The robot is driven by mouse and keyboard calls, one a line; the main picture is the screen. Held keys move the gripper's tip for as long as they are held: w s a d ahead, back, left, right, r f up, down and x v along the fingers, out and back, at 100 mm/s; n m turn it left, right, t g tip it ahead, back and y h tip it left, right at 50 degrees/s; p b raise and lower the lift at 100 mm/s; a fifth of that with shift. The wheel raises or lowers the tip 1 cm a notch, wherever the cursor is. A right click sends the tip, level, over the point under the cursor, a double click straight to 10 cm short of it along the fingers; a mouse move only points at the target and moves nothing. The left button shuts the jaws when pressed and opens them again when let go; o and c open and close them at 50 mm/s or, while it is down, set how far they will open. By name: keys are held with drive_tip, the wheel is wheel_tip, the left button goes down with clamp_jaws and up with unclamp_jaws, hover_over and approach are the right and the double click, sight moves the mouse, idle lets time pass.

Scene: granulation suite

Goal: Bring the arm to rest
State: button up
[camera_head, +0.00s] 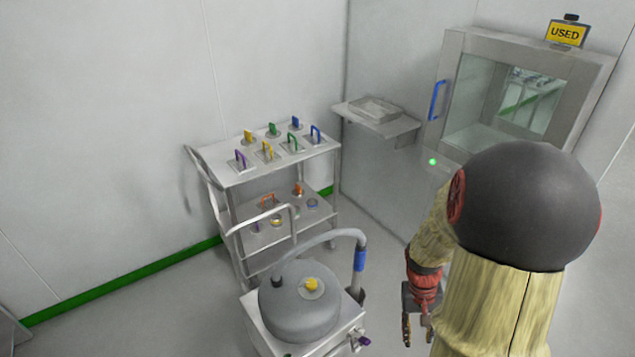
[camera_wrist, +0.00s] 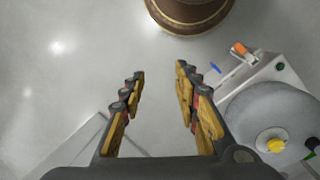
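My gripper (camera_head: 418,328) hangs low in the head view, to the right of a grey domed machine and in front of the wall with the hatch. In the wrist view my gripper (camera_wrist: 159,95) points down at the floor with its two yellow-padded fingers well apart. Nothing is between the fingers. My arm shows large at the right of the head view and hides part of the wall and floor behind it.
The domed machine (camera_head: 300,307) with a yellow knob and hose stands close left of my gripper. Behind it is a steel cart (camera_head: 240,178) with several coloured-handled items. A shelf (camera_head: 385,127) and a glazed hatch (camera_head: 455,60) under a USED sign (camera_head: 567,34) are on the wall.

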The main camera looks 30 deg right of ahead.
drive_tip(key=w+a+r+n+t, duration=0.3)
drive_tip(key=a+r+t, duration=0.1)
drive_tip(key=a+r, duration=0.8)
drive_tip(key=w+a+r+n+t, duration=0.3)
drive_tip(key=a+r+n+t, duration=0.1)
drive_tip(key=a+r, duration=0.9)
drive_tip(key=shift+w+a+r, duration=0.25)
drive_tip(key=shift+r, duration=0.6)
drive_tip(key=shift+w+a+n, duration=0.1)
drive_tip(key=shift+a+n, duration=0.2)
drive_tip(key=shift+a, duration=0.1)
drive_tip(key=shift+c, duration=0.2)
